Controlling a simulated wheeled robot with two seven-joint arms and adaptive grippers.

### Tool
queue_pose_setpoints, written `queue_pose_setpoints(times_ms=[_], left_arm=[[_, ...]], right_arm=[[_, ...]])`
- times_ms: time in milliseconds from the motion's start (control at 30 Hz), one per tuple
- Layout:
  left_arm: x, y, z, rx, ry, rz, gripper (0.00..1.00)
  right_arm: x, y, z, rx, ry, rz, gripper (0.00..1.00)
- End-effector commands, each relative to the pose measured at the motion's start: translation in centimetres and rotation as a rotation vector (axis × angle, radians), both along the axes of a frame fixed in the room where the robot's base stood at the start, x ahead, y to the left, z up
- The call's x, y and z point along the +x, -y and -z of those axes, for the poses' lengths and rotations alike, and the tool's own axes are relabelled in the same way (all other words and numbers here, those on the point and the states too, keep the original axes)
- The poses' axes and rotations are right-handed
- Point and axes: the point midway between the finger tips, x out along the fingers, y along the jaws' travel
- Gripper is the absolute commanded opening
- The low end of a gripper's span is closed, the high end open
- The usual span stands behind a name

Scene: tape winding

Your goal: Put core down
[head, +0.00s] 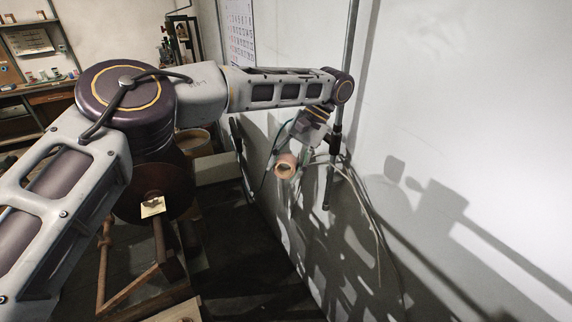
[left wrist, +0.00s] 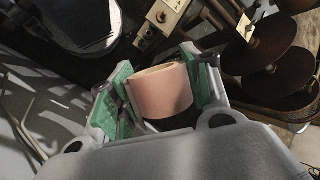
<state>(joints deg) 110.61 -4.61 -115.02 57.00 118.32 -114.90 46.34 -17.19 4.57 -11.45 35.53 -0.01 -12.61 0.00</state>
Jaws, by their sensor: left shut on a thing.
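The core (head: 286,166) is a short, pinkish-tan hollow cylinder. My left gripper (head: 297,150) is shut on it and holds it in the air close to the white wall, with its open end showing in the head view. In the left wrist view the core (left wrist: 163,92) sits between the two green-padded fingers of my left gripper (left wrist: 160,95). My right gripper is in neither view.
A white wall (head: 450,110) stands close on the right, with a dark vertical pole (head: 335,150) and hanging cables. A winding stand with a round brown disc (head: 150,190) is at lower left. A bench with shelves (head: 45,97) is at far left. Dark floor (head: 250,265) lies below the core.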

Motion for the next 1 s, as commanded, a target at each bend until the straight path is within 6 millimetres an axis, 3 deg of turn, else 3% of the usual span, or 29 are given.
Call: queue_pose_setpoints(times_ms=[1000], left_arm=[[-1.3, -2.0, 4.2, -0.001, -0.001, 0.533, 0.25]], right_arm=[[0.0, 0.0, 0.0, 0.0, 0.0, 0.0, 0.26]])
